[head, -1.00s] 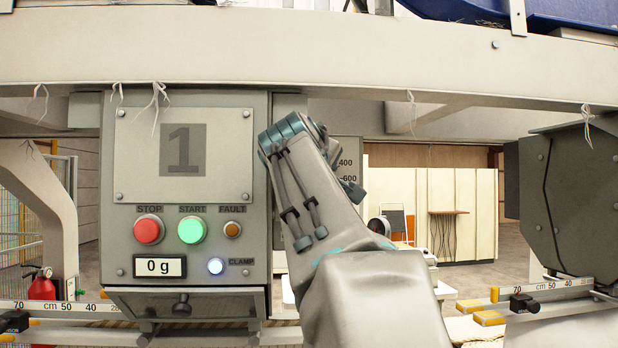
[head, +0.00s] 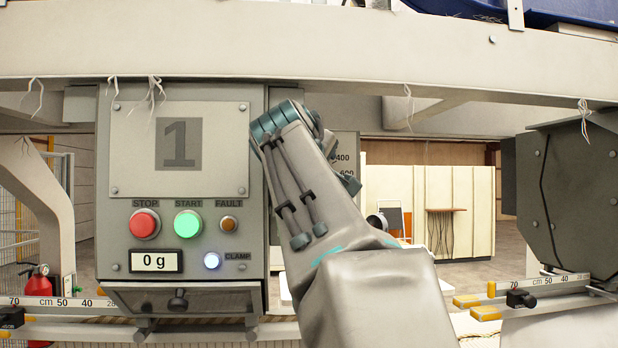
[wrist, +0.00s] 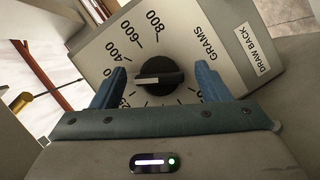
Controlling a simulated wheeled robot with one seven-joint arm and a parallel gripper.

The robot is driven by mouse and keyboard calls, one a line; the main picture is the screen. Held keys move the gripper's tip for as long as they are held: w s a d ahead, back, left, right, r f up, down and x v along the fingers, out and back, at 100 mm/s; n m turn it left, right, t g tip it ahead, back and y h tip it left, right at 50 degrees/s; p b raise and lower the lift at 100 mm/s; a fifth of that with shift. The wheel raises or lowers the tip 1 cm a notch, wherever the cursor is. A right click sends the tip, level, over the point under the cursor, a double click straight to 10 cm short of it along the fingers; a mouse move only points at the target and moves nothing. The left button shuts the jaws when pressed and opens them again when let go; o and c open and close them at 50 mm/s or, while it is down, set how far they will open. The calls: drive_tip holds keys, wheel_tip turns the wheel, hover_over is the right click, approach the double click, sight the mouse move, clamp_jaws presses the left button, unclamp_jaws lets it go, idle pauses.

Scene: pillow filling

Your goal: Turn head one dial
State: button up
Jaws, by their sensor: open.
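The black dial (wrist: 160,76) with a pale pointer line sits on a grey panel face marked GRAMS in the wrist view. Numbers including 400 and 800 ring it. My gripper (wrist: 158,85) is open, with one blue finger on each side of the dial. Whether the fingers touch it I cannot tell. In the head view my arm hides the dial, and only part of its scale face (head: 344,160) shows. The head one box (head: 180,180), marked 1, stands to the left of my arm.
The head one box carries a STOP button (head: 145,223), a lit green START button (head: 188,224), a FAULT lamp (head: 229,223), a lit CLAMP lamp (head: 212,261) and a 0 g display (head: 155,261). A beam (head: 300,50) crosses above my arm. Another grey housing (head: 570,200) stands right.

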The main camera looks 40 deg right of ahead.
drive_tip(key=b+v, duration=0.2)
drive_tip(key=v, duration=1)
